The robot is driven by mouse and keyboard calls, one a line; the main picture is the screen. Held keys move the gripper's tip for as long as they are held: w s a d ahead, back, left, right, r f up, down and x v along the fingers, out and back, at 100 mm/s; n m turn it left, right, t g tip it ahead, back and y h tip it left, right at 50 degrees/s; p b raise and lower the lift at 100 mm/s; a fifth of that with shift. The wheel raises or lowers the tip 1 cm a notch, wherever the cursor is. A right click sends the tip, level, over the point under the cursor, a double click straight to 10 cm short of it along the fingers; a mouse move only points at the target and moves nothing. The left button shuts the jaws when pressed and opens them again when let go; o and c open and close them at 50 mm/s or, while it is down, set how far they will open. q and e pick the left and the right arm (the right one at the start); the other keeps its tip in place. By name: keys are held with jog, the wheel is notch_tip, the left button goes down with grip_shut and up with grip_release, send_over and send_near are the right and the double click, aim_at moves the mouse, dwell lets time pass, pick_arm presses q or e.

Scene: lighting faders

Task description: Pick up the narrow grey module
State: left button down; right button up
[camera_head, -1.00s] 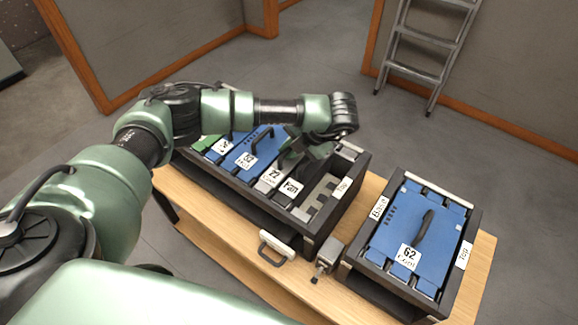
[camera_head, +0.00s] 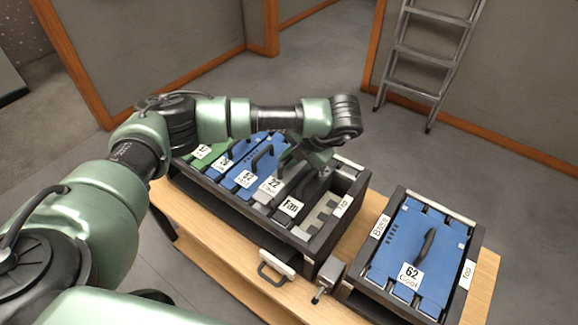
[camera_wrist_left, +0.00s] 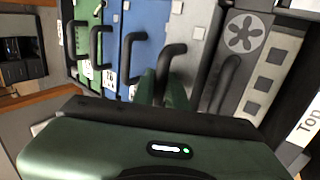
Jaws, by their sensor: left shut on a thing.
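The narrow grey module (camera_head: 272,185), with a white "22 Cool" label, is in the long dark case between a blue module and the "Fan" module. It appears raised a little above its neighbours, its lower part hidden in the case. My left gripper (camera_head: 313,163) is over the case, shut on the module's black handle. In the left wrist view the grey module (camera_wrist_left: 198,22) and its handle (camera_wrist_left: 170,52) show ahead of my left gripper (camera_wrist_left: 163,88). The fingertips are partly hidden in both views. My right gripper is not in view.
The dark "Fan" module (camera_head: 291,207) sits close on the right and the blue module (camera_head: 245,179) on the left. A second dark case (camera_head: 467,262) holds a wide blue "62 Cool" module (camera_head: 407,274).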

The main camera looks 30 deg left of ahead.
pick_arm(q)
notch_tip(320, 180, up, 17)
jog(key=shift+f, duration=0.15)
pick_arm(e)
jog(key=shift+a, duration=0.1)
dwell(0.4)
